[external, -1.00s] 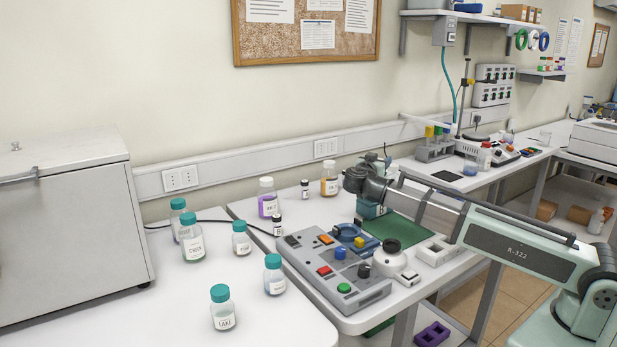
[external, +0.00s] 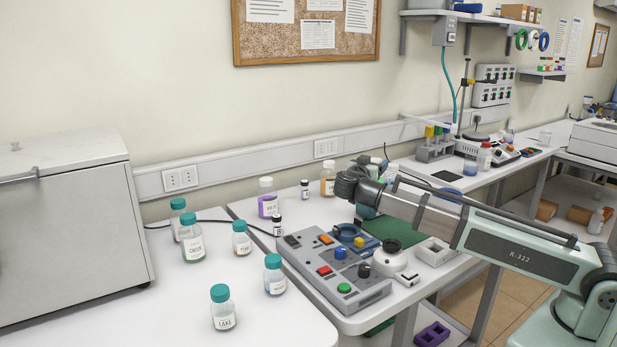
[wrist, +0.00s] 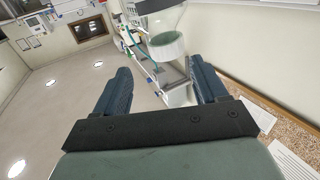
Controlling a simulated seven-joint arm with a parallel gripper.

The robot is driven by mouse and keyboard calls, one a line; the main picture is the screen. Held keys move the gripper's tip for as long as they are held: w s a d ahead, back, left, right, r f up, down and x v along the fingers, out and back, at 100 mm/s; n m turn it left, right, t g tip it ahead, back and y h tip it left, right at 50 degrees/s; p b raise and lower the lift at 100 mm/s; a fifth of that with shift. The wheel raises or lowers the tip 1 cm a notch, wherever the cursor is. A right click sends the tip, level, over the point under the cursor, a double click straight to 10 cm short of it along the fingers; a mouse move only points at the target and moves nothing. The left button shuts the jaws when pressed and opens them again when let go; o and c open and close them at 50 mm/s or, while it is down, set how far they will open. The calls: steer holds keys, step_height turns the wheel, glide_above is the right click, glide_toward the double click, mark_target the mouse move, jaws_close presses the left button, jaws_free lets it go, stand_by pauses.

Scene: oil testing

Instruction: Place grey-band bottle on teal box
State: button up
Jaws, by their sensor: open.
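My gripper (wrist: 160,70) is open in the wrist view, with its two dark blue fingers apart. A clear bottle-like piece with a pale band (wrist: 166,45) shows ahead, between and beyond the fingertips; I cannot tell whether this is the grey-band bottle. In the external view, my dark wrist (external: 352,187) hangs over the back of the right bench, and the fingers are not clear. A bottle with amber contents (external: 328,180) and a white-capped purple bottle (external: 267,198) stand left of the wrist. I cannot make out a grey band or surely identify the teal box.
Several teal-capped bottles (external: 222,308) stand on the left bench. A grey button panel (external: 333,272), small dark-capped vials (external: 304,189), a green mat (external: 400,232) and a white round device (external: 391,258) occupy the right bench. A large grey cabinet (external: 75,230) is at left.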

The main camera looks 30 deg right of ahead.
steer(key=shift+v, duration=2.85)
